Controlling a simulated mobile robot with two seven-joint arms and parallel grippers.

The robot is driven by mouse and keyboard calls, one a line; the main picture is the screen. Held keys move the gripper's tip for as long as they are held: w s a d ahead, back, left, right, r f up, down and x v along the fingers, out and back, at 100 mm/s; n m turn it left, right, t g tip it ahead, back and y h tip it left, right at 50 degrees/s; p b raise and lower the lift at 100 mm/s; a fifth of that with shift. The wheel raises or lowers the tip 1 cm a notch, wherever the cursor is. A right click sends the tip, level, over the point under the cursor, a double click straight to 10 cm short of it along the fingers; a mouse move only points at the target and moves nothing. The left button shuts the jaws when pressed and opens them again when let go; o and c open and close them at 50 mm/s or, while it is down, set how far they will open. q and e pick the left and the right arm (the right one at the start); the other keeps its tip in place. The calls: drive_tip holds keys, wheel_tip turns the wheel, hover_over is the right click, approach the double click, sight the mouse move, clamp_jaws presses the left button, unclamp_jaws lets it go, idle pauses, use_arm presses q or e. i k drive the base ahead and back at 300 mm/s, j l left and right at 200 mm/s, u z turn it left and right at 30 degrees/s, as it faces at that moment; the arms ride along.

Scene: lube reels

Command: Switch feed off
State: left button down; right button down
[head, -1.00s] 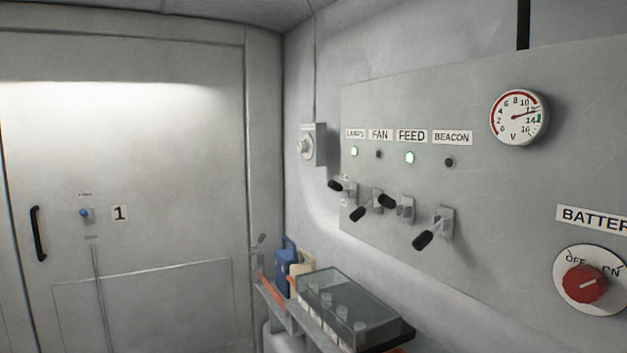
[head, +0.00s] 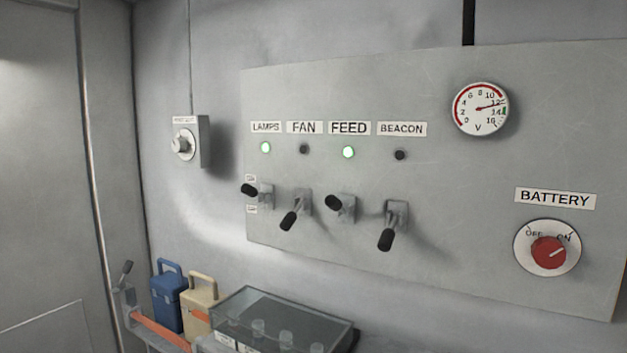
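The FEED switch (head: 341,206) is a black-tipped toggle lever on the grey wall panel (head: 470,220), third from the left. Its lever points up and to the left. The FEED label (head: 349,128) is above it, and the FEED lamp (head: 348,152) glows green. The LAMPS switch (head: 259,193) is also up, with its lamp (head: 265,147) lit green. The FAN switch (head: 295,208) and the BEACON switch (head: 391,225) point down, and their lamps are dark. Neither of my grippers is in view.
A red BATTERY knob (head: 549,252) and a voltmeter (head: 480,109) are on the panel's right. A small dial box (head: 189,142) hangs on the wall to the left. Below, a shelf holds a blue container (head: 168,301), a beige container (head: 200,302) and a clear-lidded case (head: 285,315).

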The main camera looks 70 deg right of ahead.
sight(332, 201)
drive_tip(key=i+z, duration=0.15)
drive_tip(key=i, duration=0.85)
drive_tip(key=z, duration=3.9)
